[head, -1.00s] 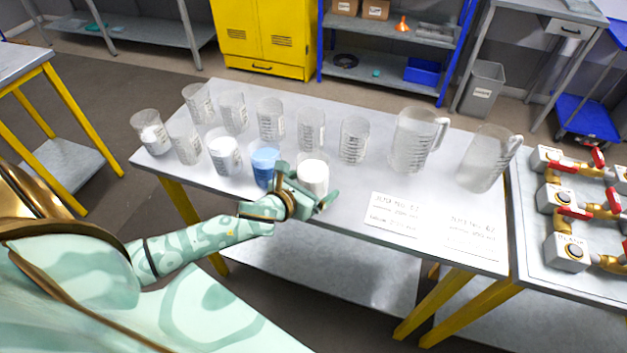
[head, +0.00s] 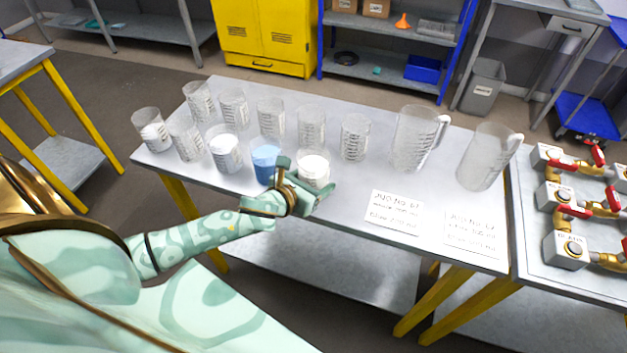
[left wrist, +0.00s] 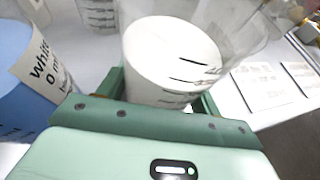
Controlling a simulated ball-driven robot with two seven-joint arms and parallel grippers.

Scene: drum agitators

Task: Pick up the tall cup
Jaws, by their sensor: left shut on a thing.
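A clear graduated cup with white contents (head: 313,166) stands at the front of the grey table, nearest me. My left gripper (head: 306,180) is around it, shut on its sides, and hides its lower part. The left wrist view shows this white-filled cup (left wrist: 170,60) between the green jaws (left wrist: 158,98). I cannot tell whether its base touches the table. A cup with blue contents (head: 266,162) stands just left of the gripper and also shows in the left wrist view (left wrist: 18,85). My right gripper is not in view.
More clear cups (head: 270,117) stand behind and left, some with white contents (head: 225,152). Two handled jugs (head: 412,140) stand to the right. Paper cards (head: 395,212) lie at the front right. A panel with red-handled valves (head: 572,215) is at the far right.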

